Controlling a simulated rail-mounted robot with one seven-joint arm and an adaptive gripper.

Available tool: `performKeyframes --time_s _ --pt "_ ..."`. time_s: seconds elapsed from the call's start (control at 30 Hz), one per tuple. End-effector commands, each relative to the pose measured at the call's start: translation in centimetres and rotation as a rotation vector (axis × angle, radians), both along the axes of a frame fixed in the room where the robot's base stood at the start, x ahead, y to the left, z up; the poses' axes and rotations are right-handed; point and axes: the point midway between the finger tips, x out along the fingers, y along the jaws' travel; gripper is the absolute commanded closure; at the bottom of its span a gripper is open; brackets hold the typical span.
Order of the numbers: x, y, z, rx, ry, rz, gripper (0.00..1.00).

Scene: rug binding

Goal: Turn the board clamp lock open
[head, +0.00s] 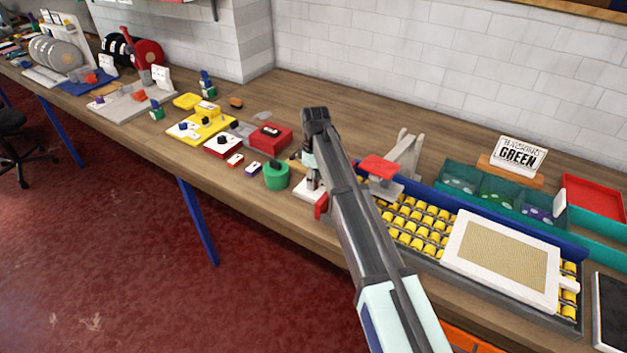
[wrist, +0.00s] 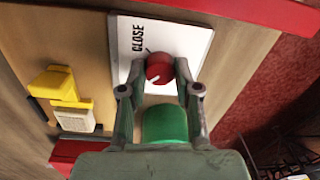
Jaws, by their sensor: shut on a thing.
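The lock is a red round knob (wrist: 159,68) on a white plate (wrist: 190,38) marked CLOSE in the wrist view. A white pointer mark on the knob faces the lower left, away from the word. My gripper (wrist: 160,78) is shut on the knob, with one finger on each side. In the head view my gripper (head: 311,178) reaches down to the white plate (head: 307,194) near the table's front edge. The knob cannot be made out there. A red piece (head: 321,207) shows at the plate's front.
A green round thing (wrist: 164,124) shows between my fingers in the wrist view. A yellow fitting (wrist: 55,84) lies to the left. In the head view a green roll (head: 276,176) stands left of my gripper, and a tray of yellow pieces (head: 402,234) lies to the right.

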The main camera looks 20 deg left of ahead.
Motion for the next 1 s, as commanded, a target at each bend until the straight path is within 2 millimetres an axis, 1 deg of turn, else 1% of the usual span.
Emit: performKeyframes --time_s 0.43,0.47,0.5,0.53,0.87,1.0 --pt "-0.1 -0.1 -0.1 -0.001 0.002 0.013 1.0" --pt "-0.1 -0.1 -0.1 -0.001 0.002 0.013 0.65" --pt "-0.1 -0.1 -0.1 -0.001 0.002 0.012 0.51" --pt "-0.1 0.0 -0.1 -0.001 0.002 0.012 0.43" --pt "0.0 0.0 0.1 0.0 0.001 0.011 0.43" --pt "0.1 0.0 1.0 0.0 0.0 0.011 0.43"
